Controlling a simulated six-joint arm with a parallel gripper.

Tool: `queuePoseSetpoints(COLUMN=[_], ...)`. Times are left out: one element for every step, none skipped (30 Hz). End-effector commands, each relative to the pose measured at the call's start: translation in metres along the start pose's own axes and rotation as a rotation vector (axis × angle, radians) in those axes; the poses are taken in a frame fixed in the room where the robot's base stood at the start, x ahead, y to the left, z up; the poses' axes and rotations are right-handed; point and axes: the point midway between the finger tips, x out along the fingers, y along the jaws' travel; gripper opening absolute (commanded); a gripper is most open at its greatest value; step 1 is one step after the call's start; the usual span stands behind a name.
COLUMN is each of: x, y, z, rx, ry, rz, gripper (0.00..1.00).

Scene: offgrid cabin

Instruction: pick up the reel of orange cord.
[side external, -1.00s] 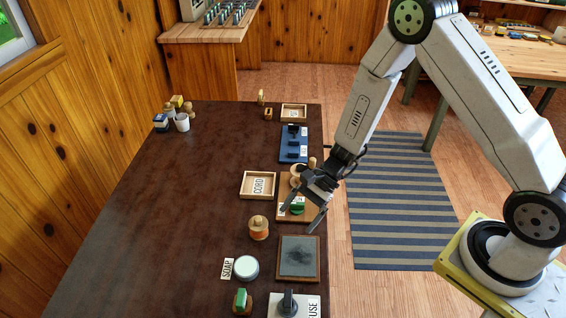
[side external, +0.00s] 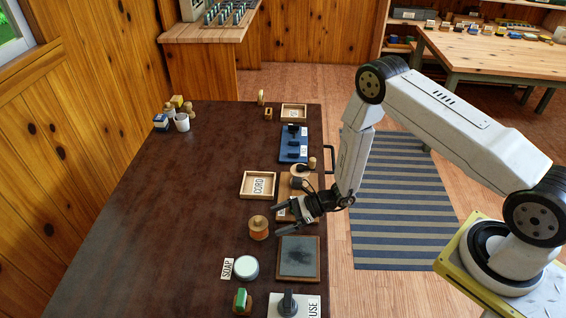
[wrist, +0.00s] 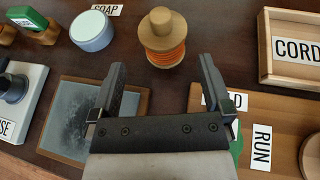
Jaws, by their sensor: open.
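The reel of orange cord (side external: 258,228) is a wooden spool with orange cord wound around it, standing upright on the dark table. In the wrist view the reel (wrist: 163,38) is at the top middle, just beyond my fingertips and roughly in line with the gap between them. My gripper (side external: 275,219) is low over the table, to the right of the reel, with its fingers pointing at it. In the wrist view my gripper (wrist: 160,72) is open and empty, and I see no contact with the reel.
The wooden tray labelled CORD (side external: 258,185) lies behind the reel. A slate in a wooden frame (side external: 298,259) lies at front right. A round tin (side external: 245,267) with a SOAP label (side external: 227,268) is in front. A wooden board (side external: 284,212) is under my gripper.

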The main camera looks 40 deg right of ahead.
Motion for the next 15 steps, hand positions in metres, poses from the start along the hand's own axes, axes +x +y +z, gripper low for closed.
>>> queuePoseSetpoints(x=[0.004, 0.007, 0.010, 0.013, 0.015, 0.018, 0.020, 0.021, 0.022, 0.023, 0.023, 0.023, 0.023, 0.023, 0.024], y=[0.001, 0.001, 0.001, 0.001, 0.001, 0.001, 0.001, 0.001, 0.000, 0.000, 0.000, 0.000, 0.000, 0.000, 0.000], z=[0.000, 0.000, 0.000, -0.001, -0.001, 0.000, 0.000, 0.000, 0.000, 0.000, 0.000, 0.000, 0.000, 0.000, 0.000], rx=[-0.001, -0.001, -0.001, -0.001, -0.001, -0.002, -0.002, -0.002, -0.002, -0.002, -0.001, -0.001, -0.001, -0.001, -0.001], ry=[0.001, 0.001, 0.001, 0.001, 0.002, 0.001, 0.001, 0.001, 0.001, 0.001, 0.001, 0.001, 0.001, 0.001, 0.001], rz=[0.002, 0.003, 0.003, 0.003, 0.003, 0.003, 0.003, 0.003, 0.003, 0.002, 0.002, 0.002, 0.002, 0.002, 0.002], gripper=[1.00, 1.00, 1.00, 1.00, 1.00, 1.00, 1.00, 1.00, 1.00, 1.00, 1.00, 1.00, 1.00, 1.00, 1.00])
